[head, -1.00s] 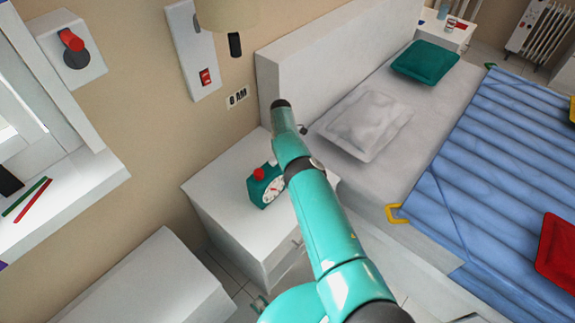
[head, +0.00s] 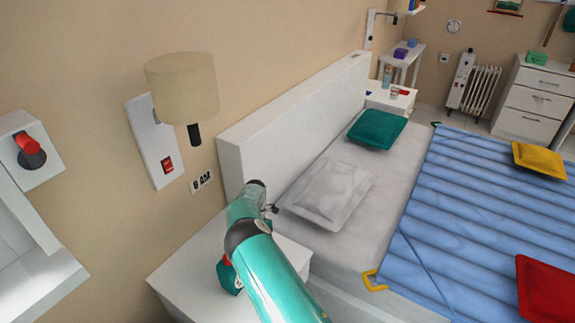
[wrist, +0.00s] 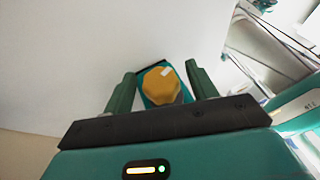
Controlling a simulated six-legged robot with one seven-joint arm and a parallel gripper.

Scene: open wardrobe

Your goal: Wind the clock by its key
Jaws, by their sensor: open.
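The teal clock (head: 228,277) with a red part on top stands on the white nightstand (head: 180,270). My arm hides most of it and its face in the head view. In the wrist view, the yellow-orange key (wrist: 160,87), with a pale mark on it, sits on the teal body of the clock (wrist: 184,92). My gripper (wrist: 160,69) is open, with one green finger on either side of the key. Gaps show between the key and both fingers. I cannot make out the fingers in the head view.
The bed with its white headboard (head: 285,125) and grey pillow (head: 325,190) stands right of the nightstand. A lamp (head: 182,88) and a panel with a red switch (head: 155,142) are on the wall above. A red knob (head: 27,145) is at the left.

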